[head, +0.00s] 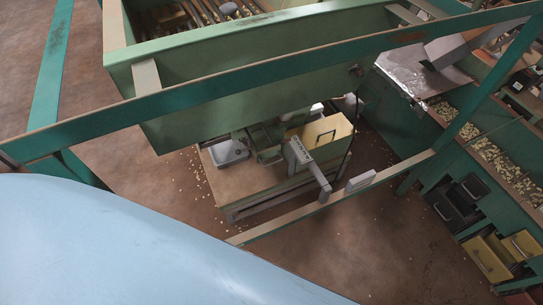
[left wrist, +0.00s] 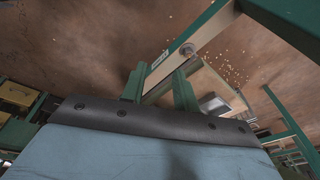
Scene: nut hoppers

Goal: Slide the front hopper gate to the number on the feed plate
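In the head view a grey marked slide bar (head: 301,150) stands at the front of the green hopper (head: 240,100), beside a yellow box (head: 325,137) with a dark handle. A grey handle (head: 322,187) runs from it down toward the front rail. I cannot read the marks, nor tell which part is the gate. A small pale block (head: 361,181), perhaps a number plate, sits by the rail; its writing is unreadable.
A large light blue surface (head: 130,245) fills the lower left; a similar one (left wrist: 140,155) with a bolted dark strip (left wrist: 150,118) blocks the wrist view. Green rails (head: 230,84) cross in front of the hopper. A grey tray (head: 230,152) stands on the low bench. Nuts lie scattered.

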